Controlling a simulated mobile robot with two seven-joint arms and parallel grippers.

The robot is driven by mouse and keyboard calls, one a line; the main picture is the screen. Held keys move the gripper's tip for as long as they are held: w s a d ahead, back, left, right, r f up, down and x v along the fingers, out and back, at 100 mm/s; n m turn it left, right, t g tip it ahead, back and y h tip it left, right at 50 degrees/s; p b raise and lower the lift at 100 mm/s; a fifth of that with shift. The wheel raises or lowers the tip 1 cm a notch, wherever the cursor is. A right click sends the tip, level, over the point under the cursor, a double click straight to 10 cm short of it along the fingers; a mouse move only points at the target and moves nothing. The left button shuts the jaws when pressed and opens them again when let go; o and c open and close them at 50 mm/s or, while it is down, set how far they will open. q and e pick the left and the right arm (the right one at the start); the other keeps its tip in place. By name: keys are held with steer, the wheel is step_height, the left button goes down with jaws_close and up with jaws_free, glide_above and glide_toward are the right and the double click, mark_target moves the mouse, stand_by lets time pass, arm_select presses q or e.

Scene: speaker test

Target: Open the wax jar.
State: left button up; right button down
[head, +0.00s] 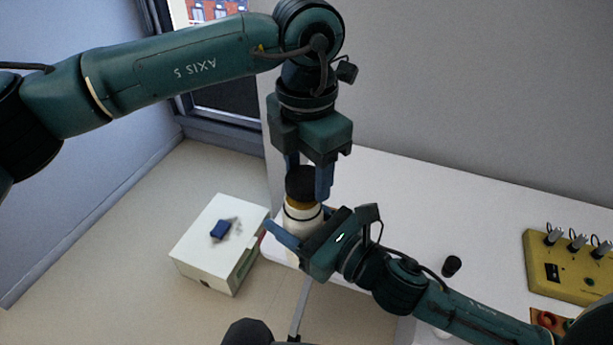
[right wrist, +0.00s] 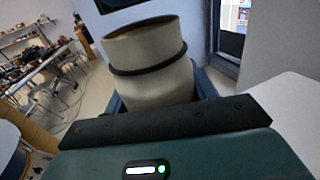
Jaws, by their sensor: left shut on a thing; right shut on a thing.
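The wax jar (head: 294,226) is a pale cream container with a dark band near its top, upright at the table's left end. My right gripper (head: 296,224) is shut around its body from the side. The black lid (head: 300,185) is held between the fingers of my left gripper (head: 308,180), which points down from above. An amber-brown strip shows between lid and jar in the head view. In the right wrist view the jar (right wrist: 155,75) shows an uncovered rim with a brownish inside; a dark part, not clearly identifiable, is at the top edge.
The white table (head: 480,210) carries a small black cylinder (head: 452,266) and a yellow box with switches (head: 568,270) at the right. A white cabinet (head: 205,262) with a blue object (head: 221,229) on it stands lower left. The table's middle is mostly clear.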

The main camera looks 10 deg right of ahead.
mark_target(307, 179)
arm_select(q)
steer(key=shift+s+a+r, duration=0.1)
steer(key=shift+s+r, duration=0.05)
steer(key=shift+r, duration=0.05)
arm_select(e)
steer(key=shift+w+d+r, duration=0.1)
steer(key=shift+w+r, duration=0.05)
steer(key=shift+r, duration=0.2)
